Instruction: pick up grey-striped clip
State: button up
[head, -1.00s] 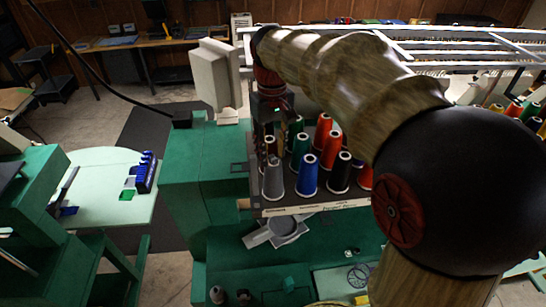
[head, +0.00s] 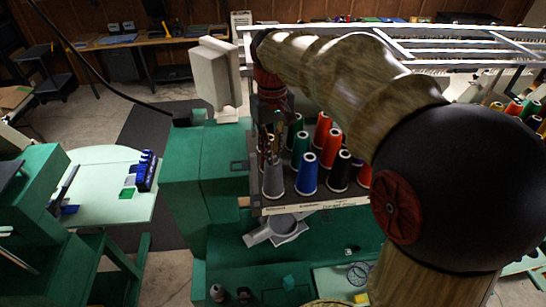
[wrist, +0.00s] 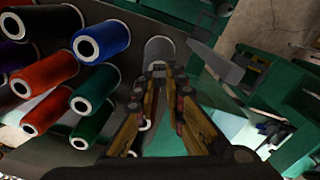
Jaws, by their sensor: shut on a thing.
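I cannot make out a grey-striped clip by shape in either view. The grey thing at my gripper is a grey thread cone (head: 273,180), upright at the front left corner of the rack. It also shows in the wrist view (wrist: 158,47), just beyond the fingertips. My gripper (wrist: 170,76) points down over it, with its two fingers close together at the cone's top end and shut on it. The fingertips hide that top end. In the head view my gripper (head: 271,150) is small and dark against the cones behind.
A blue cone (head: 307,174) stands close right of the grey one, with black, red and green cones around. The rack's labelled front edge (head: 316,207) is just below. A grey bracket (head: 279,231) lies lower on the green machine. Left of the rack is a pale screen (head: 216,75).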

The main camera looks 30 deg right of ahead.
jog(key=shift+r, duration=0.1)
jog(key=shift+r, duration=0.5)
jog(key=s+a+r+b, duration=0.4)
jog(key=s+a+r, duration=0.1)
jog(key=s+r, duration=0.7)
jog(key=shift+s+a, duration=0.15)
jog(key=shift+s, duration=0.35)
jog(key=shift+a, duration=0.1)
